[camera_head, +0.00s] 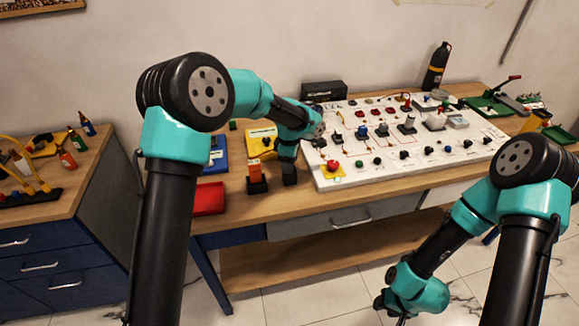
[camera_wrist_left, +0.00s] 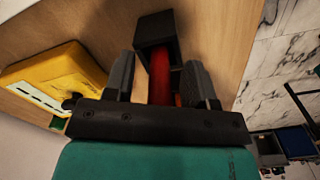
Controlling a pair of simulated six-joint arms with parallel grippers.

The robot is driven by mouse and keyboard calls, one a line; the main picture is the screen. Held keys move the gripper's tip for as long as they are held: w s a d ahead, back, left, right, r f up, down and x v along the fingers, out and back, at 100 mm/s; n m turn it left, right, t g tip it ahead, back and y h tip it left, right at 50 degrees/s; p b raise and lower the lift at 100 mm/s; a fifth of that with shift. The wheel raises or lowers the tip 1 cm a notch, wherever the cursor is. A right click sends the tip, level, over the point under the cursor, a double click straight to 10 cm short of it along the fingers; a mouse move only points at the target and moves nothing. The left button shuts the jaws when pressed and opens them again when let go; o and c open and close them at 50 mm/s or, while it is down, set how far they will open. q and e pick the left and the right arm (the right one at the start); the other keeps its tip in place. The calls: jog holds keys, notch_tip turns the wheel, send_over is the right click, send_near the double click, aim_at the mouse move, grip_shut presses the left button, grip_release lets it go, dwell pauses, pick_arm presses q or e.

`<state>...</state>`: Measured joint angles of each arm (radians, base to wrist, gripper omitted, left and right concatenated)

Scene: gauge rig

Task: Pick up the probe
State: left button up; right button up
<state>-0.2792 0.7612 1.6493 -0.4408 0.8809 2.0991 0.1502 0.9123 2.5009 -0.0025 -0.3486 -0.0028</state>
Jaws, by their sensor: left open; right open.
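The red probe (camera_wrist_left: 160,76) stands in a small black holder (camera_wrist_left: 157,32) in the left wrist view. In the head view the holder (camera_head: 257,186) stands near the table's front edge, with the red-orange probe (camera_head: 254,168) rising from it. My left gripper (camera_wrist_left: 158,78) is open, its two fingers on either side of the probe with gaps visible. In the head view my left gripper (camera_head: 288,172) points down just right of the holder. The probe's near end is partly hidden by the gripper body. My right gripper (camera_head: 392,306) is open, low in front of the table over the floor.
A yellow meter (camera_head: 262,142) sits behind the holder; a blue case (camera_head: 215,155) and red case (camera_head: 208,199) lie to its left. A white panel (camera_head: 400,160) with several knobs and terminals fills the table's right. Bare wood shows at the front edge.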

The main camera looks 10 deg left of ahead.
dwell(0.4)
pick_arm(q)
grip_shut()
jog(key=shift+r, duration=0.15)
notch_tip(320, 180, up, 10)
jog(key=shift+f, duration=0.1)
dwell(0.7)
dwell(0.4)
notch_tip(320, 180, up, 8)
jog(key=shift+f, duration=0.25)
dwell(0.8)
